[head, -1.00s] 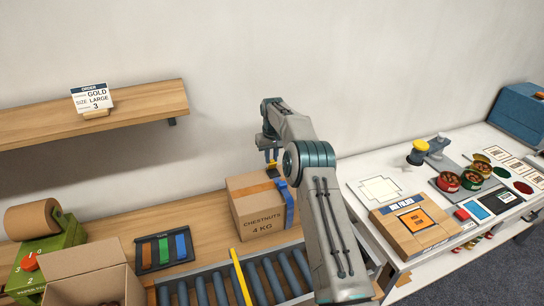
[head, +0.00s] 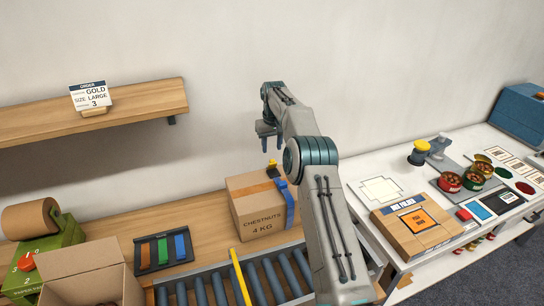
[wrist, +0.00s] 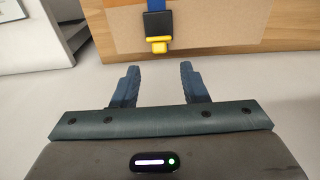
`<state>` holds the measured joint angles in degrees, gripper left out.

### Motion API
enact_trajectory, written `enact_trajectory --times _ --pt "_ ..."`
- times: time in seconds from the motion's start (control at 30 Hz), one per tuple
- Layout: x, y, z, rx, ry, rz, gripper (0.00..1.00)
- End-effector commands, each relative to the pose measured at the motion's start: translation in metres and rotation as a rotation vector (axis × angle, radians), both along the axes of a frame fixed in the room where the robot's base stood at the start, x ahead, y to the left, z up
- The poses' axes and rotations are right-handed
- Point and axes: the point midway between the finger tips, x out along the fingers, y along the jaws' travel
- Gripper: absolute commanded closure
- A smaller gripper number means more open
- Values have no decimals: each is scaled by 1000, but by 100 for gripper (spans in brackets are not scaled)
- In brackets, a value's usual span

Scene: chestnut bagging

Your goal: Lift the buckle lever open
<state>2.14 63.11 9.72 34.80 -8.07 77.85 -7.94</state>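The carton marked "CHESTNUTS 4 KG" (head: 258,209) stands on the wooden bench with a blue strap (head: 289,205) around it. On its top is a black buckle (wrist: 157,24) with a yellow lever (wrist: 158,45). In the head view the yellow lever (head: 272,163) shows at the far top edge of the carton and seems to stick up. My gripper (head: 268,146) is above the lever and apart from it. In the wrist view its two fingers (wrist: 157,82) are spread with nothing between them, and the lever lies beyond the fingertips.
A conveyor with grey rollers (head: 271,280) and a yellow bar (head: 240,278) lies in front of the carton. An open box (head: 92,285) and a strip tray (head: 163,251) stand left. A shelf (head: 140,104) is on the wall. A white table (head: 358,172) stands right.

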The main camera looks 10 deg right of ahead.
Motion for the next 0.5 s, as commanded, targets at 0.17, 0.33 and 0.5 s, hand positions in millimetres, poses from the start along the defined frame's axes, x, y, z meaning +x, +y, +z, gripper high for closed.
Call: enact_trajectory --times 0.17,0.33,0.5 --pt "-3 0 43 0 -3 0 60" --pt "-5 0 71 -1 -2 1 60" --pt "-6 0 83 0 1 1 60"
